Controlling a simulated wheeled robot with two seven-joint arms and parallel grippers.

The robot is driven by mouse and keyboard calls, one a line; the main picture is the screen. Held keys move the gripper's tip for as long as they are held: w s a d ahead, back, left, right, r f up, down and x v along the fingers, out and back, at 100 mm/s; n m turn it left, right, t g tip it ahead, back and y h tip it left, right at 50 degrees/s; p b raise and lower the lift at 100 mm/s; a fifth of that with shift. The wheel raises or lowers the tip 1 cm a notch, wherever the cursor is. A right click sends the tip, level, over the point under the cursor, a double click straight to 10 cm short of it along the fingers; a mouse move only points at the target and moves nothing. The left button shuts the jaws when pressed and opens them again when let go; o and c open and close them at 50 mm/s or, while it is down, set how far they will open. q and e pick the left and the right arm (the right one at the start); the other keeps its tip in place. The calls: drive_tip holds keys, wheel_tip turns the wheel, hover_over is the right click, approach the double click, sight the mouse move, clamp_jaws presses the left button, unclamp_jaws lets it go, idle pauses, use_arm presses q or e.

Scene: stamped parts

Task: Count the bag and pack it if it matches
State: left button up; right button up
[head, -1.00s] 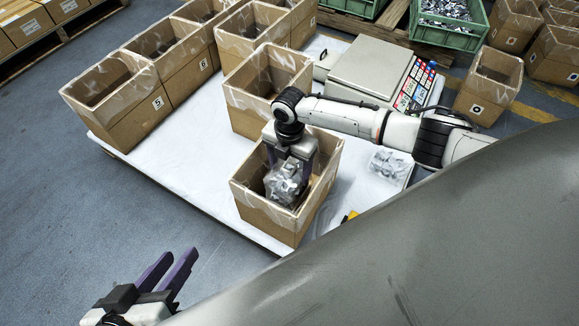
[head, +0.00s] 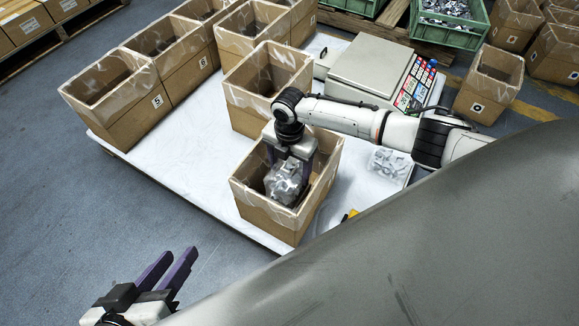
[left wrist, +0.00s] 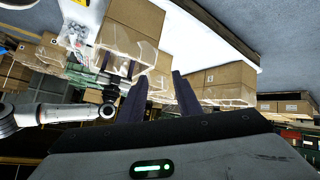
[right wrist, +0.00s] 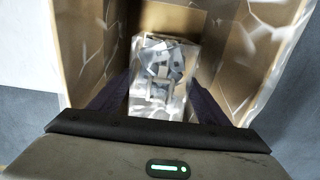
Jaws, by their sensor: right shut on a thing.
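My right gripper (head: 289,160) is inside the front open carton (head: 265,218), shut on a clear bag of grey metal parts (head: 283,183). In the right wrist view the bag (right wrist: 160,80) sits between the fingers, with the carton walls around it. I cannot tell whether the bag touches the carton floor. A second clear bag of parts (head: 389,166) lies on the white table to the right of the carton. The scale (head: 372,68) stands behind, with a colored keypad; its reading cannot be made out. My left gripper (head: 170,272) is open and empty, off the table's front left.
Numbered open cartons (head: 140,115) line the left and back of the white table (head: 190,150). Another open carton (head: 245,118) stands just behind the front one. A carton marked 0 (head: 480,105) and green crates (head: 450,38) stand beyond the table.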

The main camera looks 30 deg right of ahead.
use_arm(q)
drive_tip(key=shift+w+r+b, duration=0.1)
drive_tip(key=shift+b, duration=0.55)
use_arm(e)
drive_tip(key=shift+f, duration=0.95)
drive_tip(key=o, duration=2.2)
drive_tip(key=shift+c, duration=0.2)
drive_tip(key=shift+f, duration=0.1)
use_arm(q)
drive_tip(key=shift+r, duration=0.2)
